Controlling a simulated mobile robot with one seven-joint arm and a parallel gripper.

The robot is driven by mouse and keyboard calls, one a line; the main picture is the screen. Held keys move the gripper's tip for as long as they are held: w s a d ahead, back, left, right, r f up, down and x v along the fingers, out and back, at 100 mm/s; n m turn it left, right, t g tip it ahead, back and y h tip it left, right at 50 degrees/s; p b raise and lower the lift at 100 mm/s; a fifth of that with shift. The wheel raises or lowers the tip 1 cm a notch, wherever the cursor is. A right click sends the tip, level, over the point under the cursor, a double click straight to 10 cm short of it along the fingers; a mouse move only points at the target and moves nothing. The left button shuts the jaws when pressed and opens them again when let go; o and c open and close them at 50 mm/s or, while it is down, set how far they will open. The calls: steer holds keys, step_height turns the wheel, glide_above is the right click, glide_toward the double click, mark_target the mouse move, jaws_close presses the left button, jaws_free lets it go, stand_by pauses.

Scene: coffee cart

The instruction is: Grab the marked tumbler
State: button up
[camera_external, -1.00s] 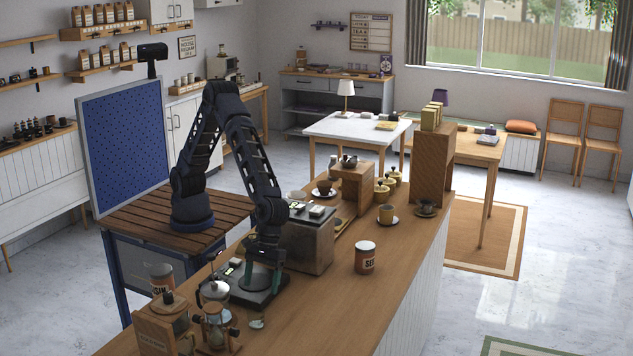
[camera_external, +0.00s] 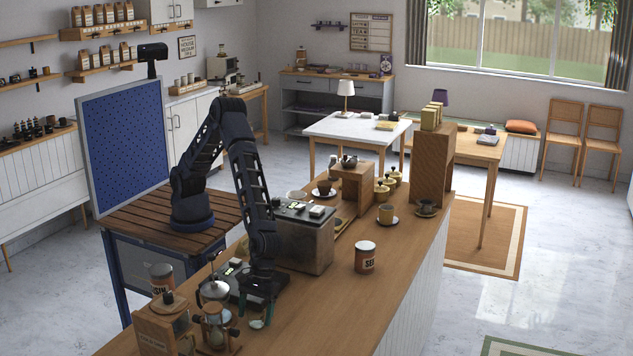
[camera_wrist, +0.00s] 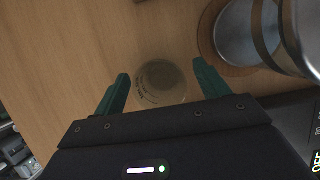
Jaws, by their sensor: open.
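A see-through tumbler (camera_wrist: 160,82) with dark lettering on its side shows in the wrist view, seen from above on the wooden counter. My gripper (camera_wrist: 162,88) is open, with one green finger on each side of the tumbler and a clear gap to both. Nothing is held. In the external view my gripper (camera_external: 258,303) hangs low over the near part of the counter. A small pale round thing (camera_external: 257,324) lies just in front of it there; I cannot tell if this is the tumbler, whose body is hard to make out.
In the wrist view a shiny grey vessel (camera_wrist: 240,30) on a round wooden base stands close to the right finger. In the external view a glass-and-wood piece (camera_external: 215,328) stands left of my gripper.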

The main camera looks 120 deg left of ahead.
steer(key=shift+d+f, duration=0.3)
steer(key=shift+f, duration=0.35)
steer(key=c, duration=1.1)
steer(key=shift+o, duration=0.2)
